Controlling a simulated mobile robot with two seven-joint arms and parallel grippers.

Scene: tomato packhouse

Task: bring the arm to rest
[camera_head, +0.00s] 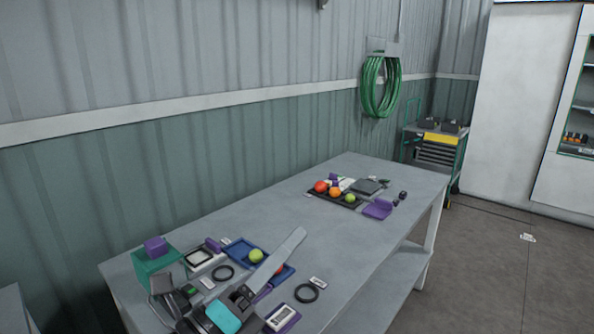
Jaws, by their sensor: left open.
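My left gripper (258,275) is at the lower left, above the near end of the grey table (330,228). A long pale grey finger points up and right, across the blue tray, from a dark body with a teal part. It is open, and I see nothing held in it. My right gripper is not in view.
The blue tray (233,247) holds a yellow-green fruit (256,256) and a red one, partly covered. A green box (148,273) carries a purple block (155,246). Black rings and small devices lie around. A dark tray (317,196) holds tomatoes farther back. Mid-table is clear.

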